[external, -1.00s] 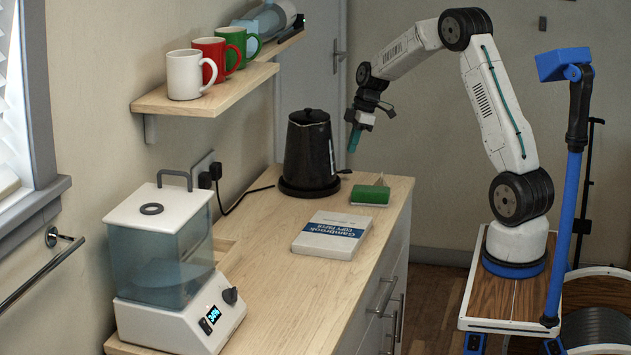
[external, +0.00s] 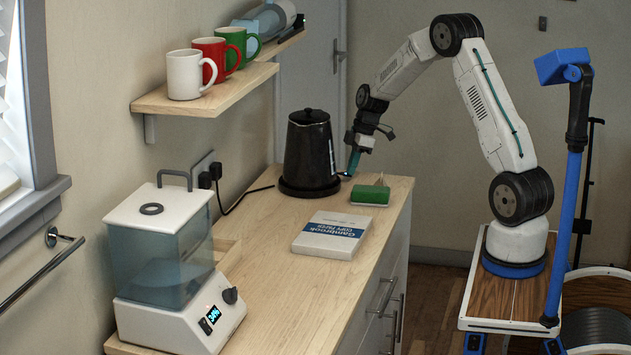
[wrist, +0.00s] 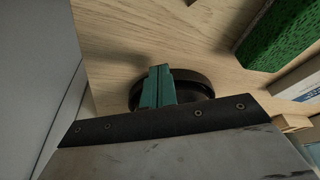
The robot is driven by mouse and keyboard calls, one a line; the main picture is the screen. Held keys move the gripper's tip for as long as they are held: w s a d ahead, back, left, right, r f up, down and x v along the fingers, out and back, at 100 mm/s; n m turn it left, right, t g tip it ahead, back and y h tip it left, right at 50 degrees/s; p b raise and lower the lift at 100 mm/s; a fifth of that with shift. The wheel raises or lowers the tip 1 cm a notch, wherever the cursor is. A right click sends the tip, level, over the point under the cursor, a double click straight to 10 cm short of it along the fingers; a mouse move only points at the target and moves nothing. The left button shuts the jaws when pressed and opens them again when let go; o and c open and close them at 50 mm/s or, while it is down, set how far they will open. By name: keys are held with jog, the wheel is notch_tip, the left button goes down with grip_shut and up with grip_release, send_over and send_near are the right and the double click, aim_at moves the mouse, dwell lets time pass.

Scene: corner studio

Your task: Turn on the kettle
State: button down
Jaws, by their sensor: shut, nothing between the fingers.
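The black kettle (external: 308,148) stands upright on its round dark base (external: 309,188) at the far end of the counter. A small lever sticks out from the right side of the base, and a faint bluish glow (external: 343,174) shows there. My gripper (external: 351,168) is shut and empty, with its teal fingers pointing down at this lever. In the wrist view the shut fingers (wrist: 157,84) lie in front of the dark round base (wrist: 193,83) and hide part of it. The lever is hidden there, so I cannot tell whether the fingertips touch it.
A green block-like item (external: 370,195) lies close to the right of the kettle base. A white and blue paper pack (external: 331,236) lies nearer. A tank appliance (external: 168,265) stands at the front left. A shelf with mugs (external: 185,75) hangs above.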

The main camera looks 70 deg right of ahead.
jog(key=shift+r, duration=0.15)
jog(key=shift+r, duration=0.75)
jog(key=shift+r, duration=0.25)
jog(key=s+d+v, duration=0.1)
jog(key=s+v, duration=0.1)
jog(key=v, duration=1.1)
jog(key=shift+f, duration=0.25)
jog(key=shift+d, duration=0.1)
